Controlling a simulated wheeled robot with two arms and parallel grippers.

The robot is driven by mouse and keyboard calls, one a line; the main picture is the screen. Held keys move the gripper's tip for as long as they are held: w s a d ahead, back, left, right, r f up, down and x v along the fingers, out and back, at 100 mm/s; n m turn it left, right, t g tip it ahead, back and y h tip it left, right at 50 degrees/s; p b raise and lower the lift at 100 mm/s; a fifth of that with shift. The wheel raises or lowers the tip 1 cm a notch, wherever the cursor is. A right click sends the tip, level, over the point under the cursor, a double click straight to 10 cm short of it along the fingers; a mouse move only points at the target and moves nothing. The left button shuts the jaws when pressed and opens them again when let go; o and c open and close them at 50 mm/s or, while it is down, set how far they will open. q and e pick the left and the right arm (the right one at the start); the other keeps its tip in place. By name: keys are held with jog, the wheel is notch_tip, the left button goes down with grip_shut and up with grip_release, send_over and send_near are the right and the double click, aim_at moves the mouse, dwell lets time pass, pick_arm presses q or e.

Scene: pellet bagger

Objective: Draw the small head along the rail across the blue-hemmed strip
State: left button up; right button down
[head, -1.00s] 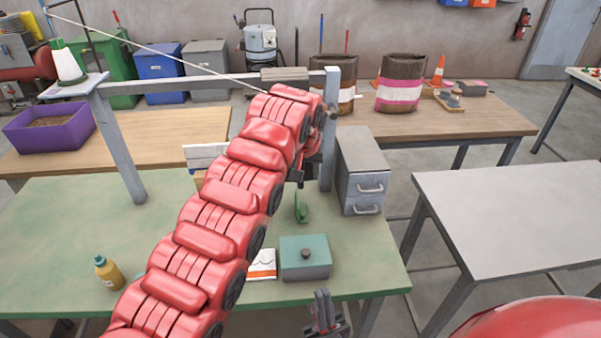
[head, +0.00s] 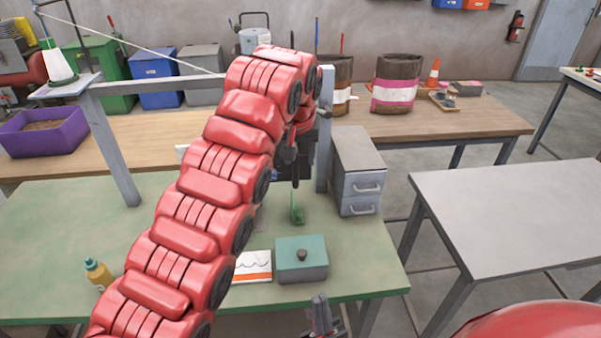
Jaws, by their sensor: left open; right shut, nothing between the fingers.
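The grey rail (head: 150,86) spans two posts above the green table (head: 60,215). The small head on the rail is not visible; my red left arm covers that stretch. A white thread runs from a cone (head: 60,66) toward it. My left gripper (head: 294,178) hangs open, pointing down, beside the right post (head: 325,130) and below the rail; its fingers are small and partly hidden. A small white edge (head: 181,152) left of the arm may belong to the strip; its blue hem cannot be made out. My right gripper (head: 322,312) is shut and empty at the table's front edge.
On the green table are a drawer unit (head: 357,175), a teal box (head: 301,258), a green stand (head: 297,210), a white-and-orange card (head: 255,266) and a yellow bottle (head: 98,272). A wooden table behind holds brown bags (head: 396,85). The grey table (head: 500,210) is bare.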

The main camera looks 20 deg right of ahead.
pick_arm(q)
jog(key=p+v, duration=0.5)
jog(key=v, duration=0.5)
jog(key=shift+s+r, duration=0.15)
jog(key=shift+r, duration=0.1)
jog(key=shift+d, duration=0.1)
jog(key=shift+f, duration=0.1)
